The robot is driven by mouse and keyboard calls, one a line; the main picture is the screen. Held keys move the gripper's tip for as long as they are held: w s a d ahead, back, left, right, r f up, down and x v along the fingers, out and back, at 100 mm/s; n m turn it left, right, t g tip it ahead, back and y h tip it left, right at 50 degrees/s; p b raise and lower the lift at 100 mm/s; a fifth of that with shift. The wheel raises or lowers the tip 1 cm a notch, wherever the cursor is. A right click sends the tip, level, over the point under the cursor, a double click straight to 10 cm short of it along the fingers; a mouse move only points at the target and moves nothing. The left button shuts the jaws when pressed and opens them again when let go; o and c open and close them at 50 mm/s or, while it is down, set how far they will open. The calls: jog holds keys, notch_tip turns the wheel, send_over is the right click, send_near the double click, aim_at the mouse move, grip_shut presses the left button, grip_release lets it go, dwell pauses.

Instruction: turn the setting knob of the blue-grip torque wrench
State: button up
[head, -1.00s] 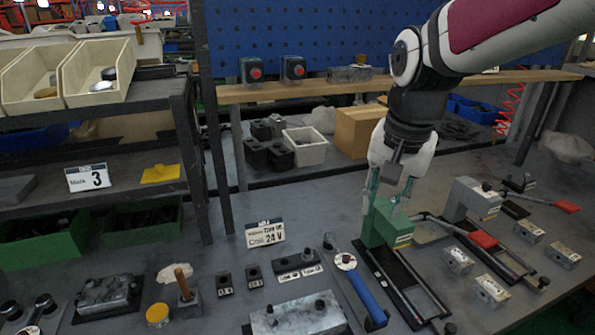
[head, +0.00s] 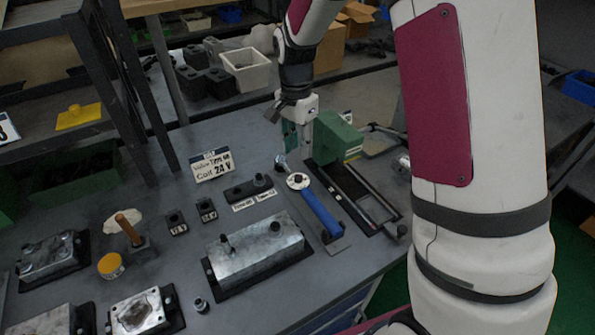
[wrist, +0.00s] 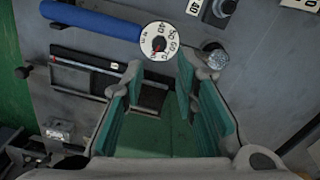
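The torque wrench lies on the bench with its blue grip (head: 320,212) toward the front and its round white dial (head: 298,181) toward the back. In the wrist view the blue grip (wrist: 92,18) is at top left. The dial (wrist: 157,41) shows numbers and a small dark knob (wrist: 159,43) with a red mark at its centre. My gripper (head: 298,143) is above the bench, behind the dial and beside a green block (head: 342,137). In the wrist view its green-padded fingers (wrist: 150,85) are apart and empty, with the dial beyond their tips.
A black rail fixture (head: 352,195) runs close along the wrench's right side. A metal valve block (head: 255,250) stands to its left, with a dark block (head: 248,188) behind. Bare bench lies between these.

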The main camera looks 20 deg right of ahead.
aim_at(298, 177)
notch_tip(298, 177, down, 9)
jog(key=shift+s+f, duration=0.1)
dwell(0.4)
grip_shut()
